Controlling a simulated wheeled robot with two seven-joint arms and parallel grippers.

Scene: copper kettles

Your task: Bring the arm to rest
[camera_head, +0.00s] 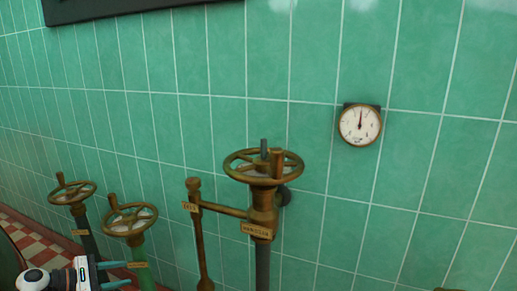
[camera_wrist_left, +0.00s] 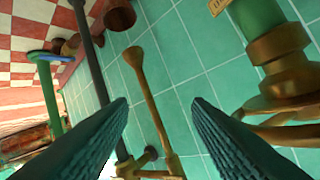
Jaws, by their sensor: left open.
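My left gripper (camera_head: 126,274) is low at the left in the head view, its two dark fingers pointing right in front of the green pipe below a brass valve wheel (camera_head: 130,219). In the left wrist view its fingers (camera_wrist_left: 160,106) stand wide apart, with nothing held between them. Between them I see green tiles and a long brass rod (camera_wrist_left: 147,85) farther off. My right gripper is in neither view.
A larger brass valve wheel (camera_head: 263,167) stands at the middle, with a labelled brass lever (camera_head: 195,230) beside it. Another valve wheel (camera_head: 72,192) is at the far left. A round gauge (camera_head: 360,125) hangs on the green tiled wall (camera_head: 440,150).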

